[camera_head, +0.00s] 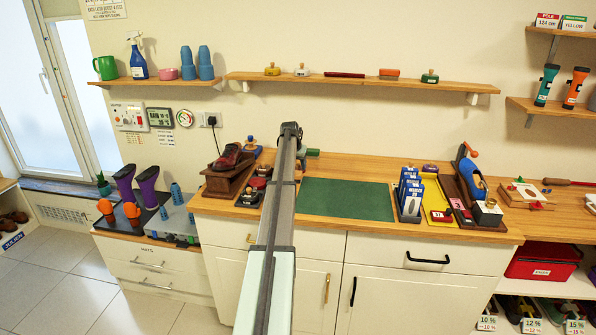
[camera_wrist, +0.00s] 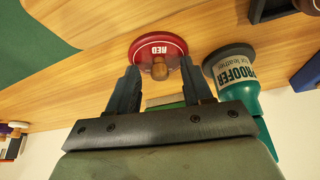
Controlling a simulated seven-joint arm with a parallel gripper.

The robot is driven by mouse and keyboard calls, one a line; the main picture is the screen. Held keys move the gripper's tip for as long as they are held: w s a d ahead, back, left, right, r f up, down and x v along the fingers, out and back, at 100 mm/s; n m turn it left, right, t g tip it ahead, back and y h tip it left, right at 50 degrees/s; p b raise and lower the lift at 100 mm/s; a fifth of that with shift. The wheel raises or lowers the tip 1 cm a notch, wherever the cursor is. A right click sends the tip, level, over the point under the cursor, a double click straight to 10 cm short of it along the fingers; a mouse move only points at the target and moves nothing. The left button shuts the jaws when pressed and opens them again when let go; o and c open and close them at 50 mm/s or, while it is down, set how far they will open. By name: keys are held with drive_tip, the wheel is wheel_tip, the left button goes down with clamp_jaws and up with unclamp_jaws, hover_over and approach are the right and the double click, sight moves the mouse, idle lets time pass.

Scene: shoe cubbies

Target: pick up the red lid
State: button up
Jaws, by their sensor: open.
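The red lid (camera_wrist: 143,54) is a round disc with a white label reading RED and a wooden knob (camera_wrist: 159,70) on top. In the wrist view it lies on the wooden counter, just beyond my fingertips. My gripper (camera_wrist: 160,66) is open, with one finger to each side of the knob's line. I cannot tell whether the fingers touch the lid. In the head view I cannot make out this lid; my arm covers part of the counter there.
A teal PROOFER bottle (camera_wrist: 236,78) with a grey end stands close beside the right finger in the wrist view. A green mat (camera_head: 346,199) lies on the counter (camera_head: 366,168). A brown shoe on a wooden block (camera_head: 222,182) is left of my arm. A shelf (camera_head: 350,82) runs above.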

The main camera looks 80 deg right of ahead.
drive_tip(key=shift+c, duration=0.4)
clamp_jaws()
drive_tip(key=shift+r, duration=0.15)
